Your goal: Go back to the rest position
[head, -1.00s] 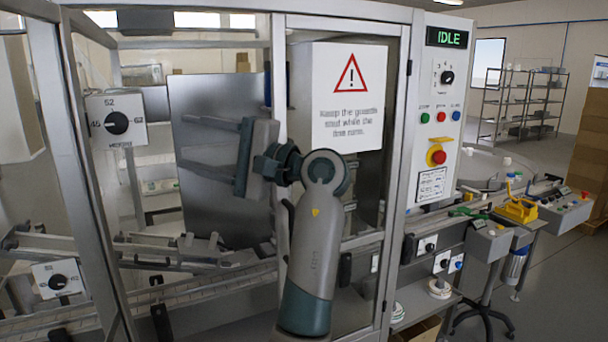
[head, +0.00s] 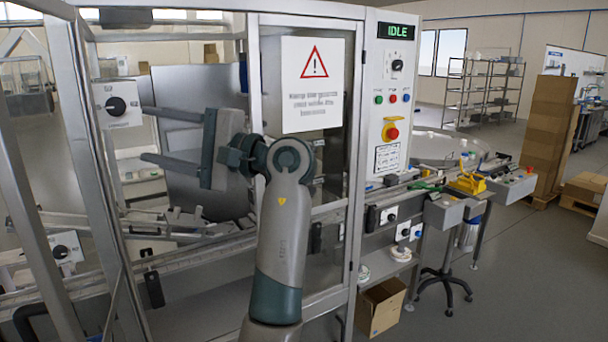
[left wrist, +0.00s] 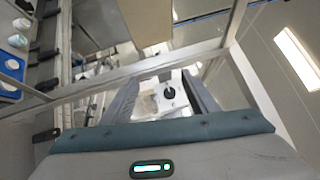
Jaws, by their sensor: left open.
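My left gripper (head: 160,140) is raised in front of the guarded machine in the head view, its two fingers pointing left. The fingers are apart with nothing between them. In the left wrist view the open fingers (left wrist: 160,95) frame a white panel with a black knob (left wrist: 169,93) beyond them. My left arm rises from the bottom middle of the head view. My right gripper does not show.
The machine's metal frame (head: 355,180) and a glazed door with a warning sign (head: 312,84) stand close behind my left arm. The control panel (head: 391,100) reads IDLE. A cardboard box (head: 381,306) and a wheeled stool (head: 446,287) stand on the floor. Open floor lies at right.

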